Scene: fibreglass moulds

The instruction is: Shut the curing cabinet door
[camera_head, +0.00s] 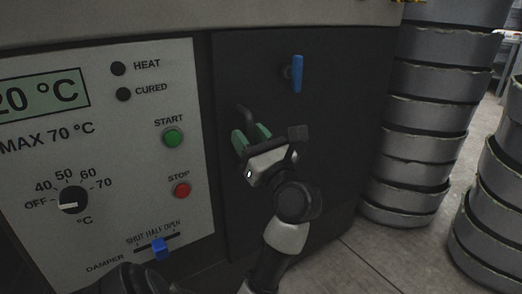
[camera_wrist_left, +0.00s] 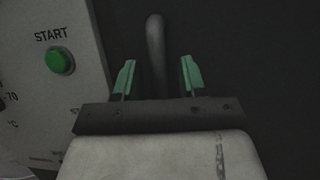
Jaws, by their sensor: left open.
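The dark curing cabinet door (camera_head: 345,120) stands to the right of the pale control panel (camera_head: 100,150). A blue upright handle (camera_head: 297,74) is on its upper part. A dark grey bar handle (camera_head: 246,117) sits lower on the dark face. My left gripper (camera_head: 251,137) is open in front of this face, with its green fingers towards the bar. In the left wrist view the bar (camera_wrist_left: 155,45) shows between and beyond the two open fingers (camera_wrist_left: 157,76). I cannot tell whether they touch it, nor whether the door stands ajar. My right gripper is not in view.
The panel has a green START button (camera_head: 173,138), a red STOP button (camera_head: 182,190), a temperature dial (camera_head: 72,200) and a blue damper slider (camera_head: 160,249). Stacks of grey round moulds (camera_head: 425,110) stand close on the right. Bare floor (camera_head: 385,250) shows at lower right.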

